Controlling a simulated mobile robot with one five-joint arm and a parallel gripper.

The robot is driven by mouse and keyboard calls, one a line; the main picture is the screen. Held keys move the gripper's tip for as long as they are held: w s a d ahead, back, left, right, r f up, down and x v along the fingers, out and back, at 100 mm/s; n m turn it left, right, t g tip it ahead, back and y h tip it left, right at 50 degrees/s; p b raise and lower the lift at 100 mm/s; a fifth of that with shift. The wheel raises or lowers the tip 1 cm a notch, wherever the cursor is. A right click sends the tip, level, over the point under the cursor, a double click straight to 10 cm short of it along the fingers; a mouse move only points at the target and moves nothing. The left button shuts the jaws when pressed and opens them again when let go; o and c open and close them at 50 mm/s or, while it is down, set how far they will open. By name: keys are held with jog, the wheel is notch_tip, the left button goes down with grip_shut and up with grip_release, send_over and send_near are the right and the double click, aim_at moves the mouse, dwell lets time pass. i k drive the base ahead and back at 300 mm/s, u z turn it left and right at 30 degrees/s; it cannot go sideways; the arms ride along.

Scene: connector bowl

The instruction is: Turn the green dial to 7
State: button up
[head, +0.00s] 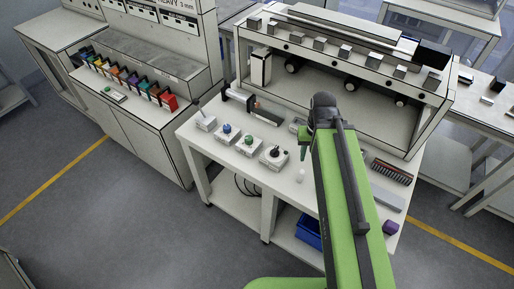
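The green dial (249,140) sits on a small white box on the near left part of the white workbench (228,170). It is too small in the head view to read its numbers or where it points. My green arm reaches up from the bottom right of the picture. My gripper is near the dark arm end, to the right of the dial and apart from it in the picture. Its fingers are hidden or too small to make out, so I cannot tell whether it is open or shut.
A box with a blue dial (227,128) stands left of the green dial, and a box with a black knob (274,153) stands right. A white switch box (205,121) is farther left. A large white frame (250,68) stands behind. A blue bin (308,232) sits below.

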aim_at(248, 140)
jog(key=z, duration=0.1)
jog(key=k, duration=0.75)
jog(key=u, duration=0.55)
jog(key=k, duration=0.6)
jog(key=u, duration=0.4)
jog(key=i, duration=1.6)
jog(key=z, duration=0.7)
